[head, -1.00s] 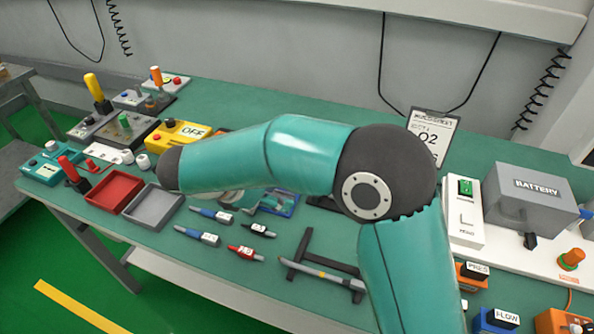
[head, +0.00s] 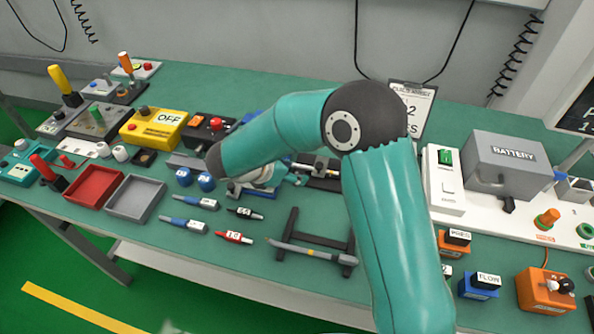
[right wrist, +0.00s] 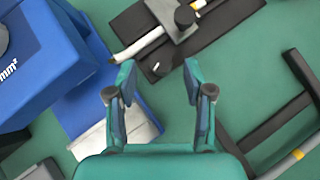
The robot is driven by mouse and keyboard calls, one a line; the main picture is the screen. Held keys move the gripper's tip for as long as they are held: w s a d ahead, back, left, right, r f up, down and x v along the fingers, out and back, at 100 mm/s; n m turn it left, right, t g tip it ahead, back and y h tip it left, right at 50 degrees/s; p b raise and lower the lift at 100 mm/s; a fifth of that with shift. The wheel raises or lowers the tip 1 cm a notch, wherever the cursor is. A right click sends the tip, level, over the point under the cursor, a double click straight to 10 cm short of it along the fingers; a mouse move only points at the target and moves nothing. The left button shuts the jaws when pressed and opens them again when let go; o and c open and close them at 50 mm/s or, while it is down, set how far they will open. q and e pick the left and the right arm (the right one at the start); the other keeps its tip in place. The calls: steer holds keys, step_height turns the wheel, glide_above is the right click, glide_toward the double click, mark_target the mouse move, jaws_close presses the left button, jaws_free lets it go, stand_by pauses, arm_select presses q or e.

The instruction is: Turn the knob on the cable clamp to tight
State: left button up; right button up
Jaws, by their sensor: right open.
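The cable clamp, a grey block with a black knob (right wrist: 184,15) on a dark base plate (right wrist: 215,22), shows at the top of the right wrist view. A pale cable (right wrist: 142,44) with a dark tip passes through the block. In the head view the clamp's dark base (head: 322,184) is partly hidden behind my right arm. My right gripper (right wrist: 158,82) is open and empty, its two teal fingers pointing toward the clamp and apart from the knob. My left gripper is not in view.
A blue device (right wrist: 45,65) stands left of the right gripper. A black stand (head: 285,235) holding a grey rod lies in front of the clamp. Several pens (head: 195,201), a red tray (head: 95,185) and a grey tray (head: 134,198) lie left. The battery box (head: 508,163) stands right.

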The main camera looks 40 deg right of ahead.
steer(key=shift+x, duration=1.3)
